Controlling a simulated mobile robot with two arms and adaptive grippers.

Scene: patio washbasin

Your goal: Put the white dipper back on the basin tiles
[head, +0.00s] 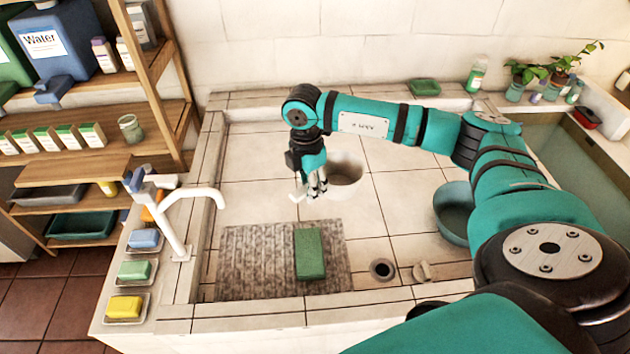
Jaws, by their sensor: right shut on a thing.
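The white dipper (346,176) is a round, open-topped cup over the pale basin tiles (262,180), near the middle of the head view. My right gripper (315,190) points down at the dipper's left side and is shut on it, around its handle side. The fingers partly hide the handle. I cannot tell whether the dipper's base touches the tiles or hangs just above them. My left gripper is not in view.
A ribbed grey mat (250,262) with a green block (309,253) lies in front. A teal bowl (452,212) stands to the right, near a drain hole (382,269). A white tap (180,220) rises at the left edge. Tiles behind and left of the dipper are clear.

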